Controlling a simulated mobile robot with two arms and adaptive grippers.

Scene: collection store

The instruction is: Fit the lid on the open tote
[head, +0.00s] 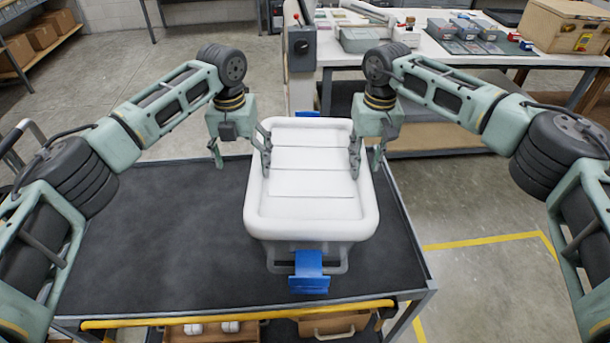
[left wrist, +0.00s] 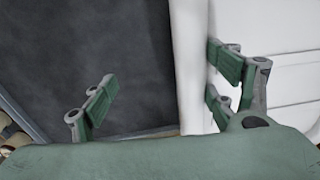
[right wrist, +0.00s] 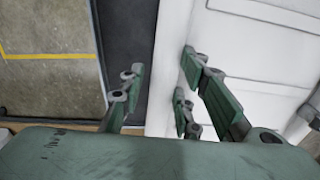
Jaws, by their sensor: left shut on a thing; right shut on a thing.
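The white lid (head: 310,182), with a raised rim and recessed panels, lies level over the pale tote (head: 281,250) on the cart. I cannot tell whether it is fully seated. A blue latch (head: 309,272) sticks out at the tote's near end; another blue latch (head: 307,114) shows at the far end. My left gripper (head: 242,153) is shut on the lid's left rim, one finger outside and one inside. My right gripper (head: 367,158) is shut on the right rim the same way. The lid's edge also shows between the fingers in the left wrist view (left wrist: 192,70) and right wrist view (right wrist: 170,70).
The dark cart top (head: 160,235) is clear to the left of the tote. A yellow handle bar (head: 235,314) runs along its near edge. Behind stands a workbench (head: 440,50) with boxes and a wooden case (head: 565,25). Open floor lies to the right.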

